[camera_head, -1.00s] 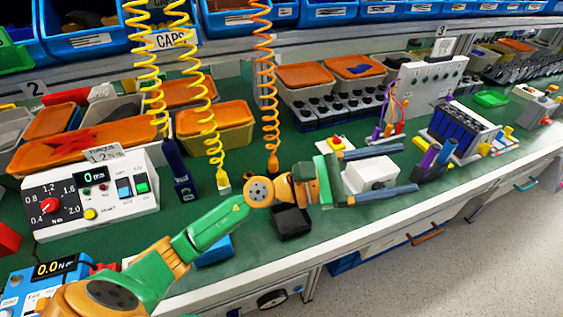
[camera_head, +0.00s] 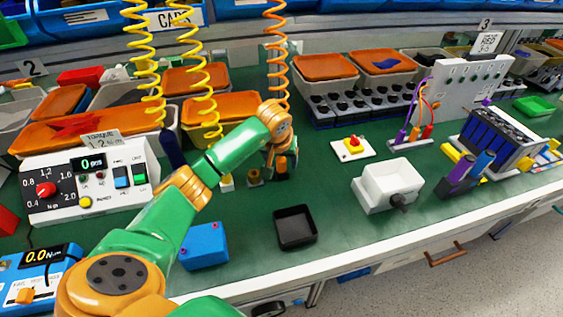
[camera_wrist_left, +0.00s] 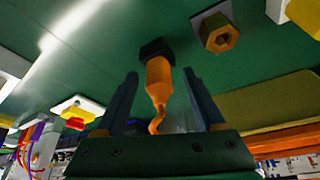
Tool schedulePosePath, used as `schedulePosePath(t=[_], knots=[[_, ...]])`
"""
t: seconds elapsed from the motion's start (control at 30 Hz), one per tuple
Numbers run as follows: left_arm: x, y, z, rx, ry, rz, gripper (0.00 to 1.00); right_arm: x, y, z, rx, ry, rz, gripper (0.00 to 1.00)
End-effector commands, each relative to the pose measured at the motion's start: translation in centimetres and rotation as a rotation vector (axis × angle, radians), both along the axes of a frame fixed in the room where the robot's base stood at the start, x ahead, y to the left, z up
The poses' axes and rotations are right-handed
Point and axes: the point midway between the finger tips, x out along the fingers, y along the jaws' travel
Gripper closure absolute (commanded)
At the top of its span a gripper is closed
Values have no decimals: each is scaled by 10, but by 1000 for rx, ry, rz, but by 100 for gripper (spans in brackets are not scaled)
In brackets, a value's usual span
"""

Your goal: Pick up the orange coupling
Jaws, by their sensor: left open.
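The orange coupling (camera_wrist_left: 159,80), with a dark block at its far end, is the tapered end of the orange coiled hose (camera_head: 277,60). In the left wrist view it lies between my left gripper's two dark fingers, with a visible gap on each side. My left gripper (camera_head: 281,168) is open and points down at the coupling behind the black tray; in the head view the jaws and wrist hide most of the coupling. My right gripper is not in view.
A square plate with an orange hex fitting (camera_wrist_left: 220,35) sits close beside the coupling. Yellow coiled hoses (camera_head: 205,80) hang to the left. A black tray (camera_head: 296,228), a blue box (camera_head: 204,246) and a white box (camera_head: 388,185) stand in front. Orange-lidded bins (camera_head: 325,66) are behind.

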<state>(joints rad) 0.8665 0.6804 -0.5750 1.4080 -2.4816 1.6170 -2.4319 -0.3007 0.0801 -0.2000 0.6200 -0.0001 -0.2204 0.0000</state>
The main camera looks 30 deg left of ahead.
Motion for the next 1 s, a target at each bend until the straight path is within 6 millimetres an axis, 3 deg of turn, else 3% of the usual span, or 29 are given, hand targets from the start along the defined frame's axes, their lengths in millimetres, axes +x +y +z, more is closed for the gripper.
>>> schedulePosePath(t=[0.1, 0.37, 0.73, 0.9, 1.0], knots=[[0, 0, 0, -1, 0, 0, 32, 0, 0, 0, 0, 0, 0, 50], [0, 0, 0, -2, -1, 0, 100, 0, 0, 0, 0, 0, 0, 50], [1, 0, 5, -2, -4, 0, 100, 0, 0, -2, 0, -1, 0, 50], [1, 0, 29, -1, -8, 2, 100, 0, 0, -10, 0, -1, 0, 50], [-15, -7, 52, 1, -8, -3, 100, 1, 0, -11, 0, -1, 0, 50]])
